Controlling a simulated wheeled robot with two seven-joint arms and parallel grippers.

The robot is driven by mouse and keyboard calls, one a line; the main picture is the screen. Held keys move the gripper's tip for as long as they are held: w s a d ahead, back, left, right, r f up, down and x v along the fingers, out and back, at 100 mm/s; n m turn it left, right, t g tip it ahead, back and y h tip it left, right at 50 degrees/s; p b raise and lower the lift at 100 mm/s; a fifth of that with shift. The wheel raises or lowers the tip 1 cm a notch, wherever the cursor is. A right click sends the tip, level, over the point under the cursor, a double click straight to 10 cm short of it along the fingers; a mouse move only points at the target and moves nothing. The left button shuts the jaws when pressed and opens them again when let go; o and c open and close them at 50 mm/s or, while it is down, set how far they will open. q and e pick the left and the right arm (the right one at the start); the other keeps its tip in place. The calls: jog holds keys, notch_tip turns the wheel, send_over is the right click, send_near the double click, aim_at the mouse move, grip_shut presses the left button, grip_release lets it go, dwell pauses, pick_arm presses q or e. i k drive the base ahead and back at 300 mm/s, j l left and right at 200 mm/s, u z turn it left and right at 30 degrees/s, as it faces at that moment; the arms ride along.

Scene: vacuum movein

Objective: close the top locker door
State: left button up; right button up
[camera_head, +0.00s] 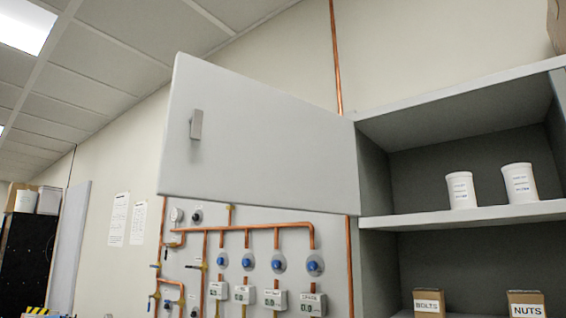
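The top locker door (270,145) is a light grey panel standing wide open to the left of the locker. It is hinged at the locker's left edge. Its small grey handle (196,125) is near the door's free left edge. The locker's top compartment (420,172) is open to view and holds two white tubs, one on the left (461,190) and one on the right (519,184). Neither of my grippers shows in the head view.
Below the shelf (470,214) are boxes labelled BOLTS (429,303) and NUTS (526,304). Behind and below the door, copper pipes (245,229) with blue valves run on a wall panel. A black cabinet (27,250) stands at the far left.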

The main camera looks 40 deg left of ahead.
aim_at(261, 144)
jog(key=j+z, duration=0.15)
jog(key=j, duration=0.3)
jog(key=j+z, duration=0.2)
jog(key=j, duration=0.25)
jog(key=j+z, duration=0.15)
jog(key=j, duration=0.3)
jog(key=k+j+z, duration=0.15)
jog(key=j, duration=0.25)
jog(key=j+z, duration=0.2)
jog(key=j, duration=0.25)
jog(key=k+j+z, duration=0.15)
jog(key=j, duration=0.25)
